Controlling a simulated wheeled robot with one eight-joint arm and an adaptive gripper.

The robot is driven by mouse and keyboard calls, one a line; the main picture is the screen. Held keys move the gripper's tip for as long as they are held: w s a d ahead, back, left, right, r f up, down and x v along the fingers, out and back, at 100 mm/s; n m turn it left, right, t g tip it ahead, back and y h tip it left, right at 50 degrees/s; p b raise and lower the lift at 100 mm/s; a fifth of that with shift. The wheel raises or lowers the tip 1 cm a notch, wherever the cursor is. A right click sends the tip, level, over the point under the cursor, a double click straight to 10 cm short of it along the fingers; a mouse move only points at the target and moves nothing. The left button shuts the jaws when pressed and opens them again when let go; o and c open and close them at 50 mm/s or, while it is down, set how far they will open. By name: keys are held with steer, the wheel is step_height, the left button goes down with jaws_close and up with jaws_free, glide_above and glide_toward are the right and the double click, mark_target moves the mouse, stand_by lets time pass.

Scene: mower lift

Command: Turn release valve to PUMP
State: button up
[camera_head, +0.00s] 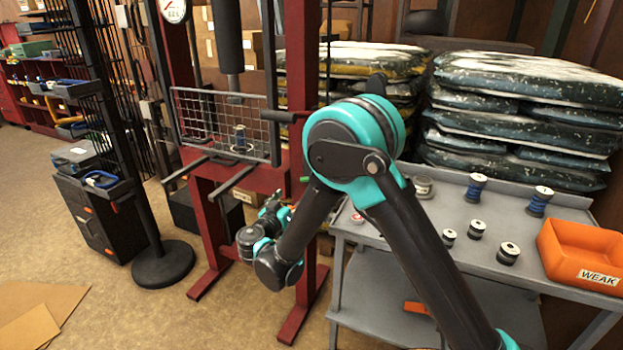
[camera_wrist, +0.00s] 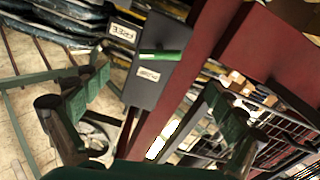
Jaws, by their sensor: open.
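In the head view a small green tip (camera_head: 304,180) shows beside the press's right red post, mostly hidden by my arm. My gripper (camera_wrist: 156,88) is open and empty, with its green-padded fingers to either side of the lever in the picture, apart from it. In the head view my gripper (camera_head: 272,207) is in front of the press.
The red press frame (camera_wrist: 190,75) runs close along the box. A wire mesh guard (camera_head: 205,118) and a black bar handle (camera_head: 283,116) are on the press. A grey cart (camera_head: 390,262) with spools and an orange WEAK bin (camera_head: 580,250) stands right.

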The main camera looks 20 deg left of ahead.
steer(key=w, duration=0.8)
steer(key=w+d, duration=0.1)
steer(key=w, duration=0.2)
steer(key=shift+w, duration=0.4)
steer(key=shift+c, duration=0.4)
steer(key=c, duration=1.1)
steer(key=shift+n, duration=0.4)
steer(key=n, duration=0.2)
steer(key=shift+n, duration=0.4)
steer(key=n, duration=0.3)
steer(key=shift+n, duration=0.4)
steer(key=n, duration=0.6)
